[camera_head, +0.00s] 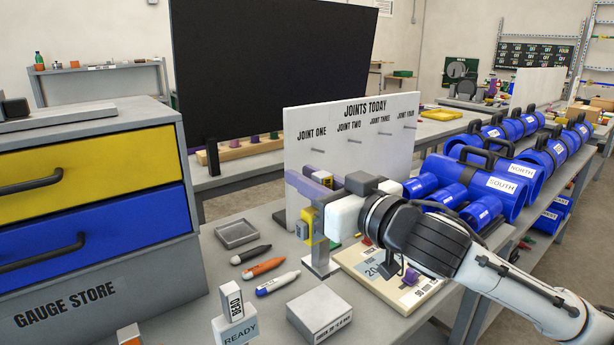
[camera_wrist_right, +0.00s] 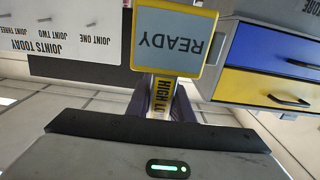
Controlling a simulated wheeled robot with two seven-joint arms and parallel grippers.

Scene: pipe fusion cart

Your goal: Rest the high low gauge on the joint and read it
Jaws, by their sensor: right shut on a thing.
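My right gripper (camera_head: 312,188) reaches in from the right in the head view. Its purple fingers are shut on the yellow high low gauge (camera_head: 304,230), in front of the joints board. In the right wrist view the gauge's screen (camera_wrist_right: 170,42) reads READY, upside down. The gauge's yellow stem, lettered "HIGH LO", passes between the purple fingers (camera_wrist_right: 163,105). A grey upright post with a flat foot (camera_head: 322,262) stands just below the gauge; I cannot tell whether they touch. Blue pipes (camera_head: 480,180) lie on the bench to the right. My left gripper is out of view.
The JOINTS TODAY board (camera_head: 350,150) stands behind. A grey tray (camera_head: 237,233), several markers (camera_head: 264,267), a READY block (camera_head: 235,328) and a grey box (camera_head: 319,312) are on the bench. The gauge store drawers (camera_head: 92,215) stand left. A beige board (camera_head: 385,290) lies under my arm.

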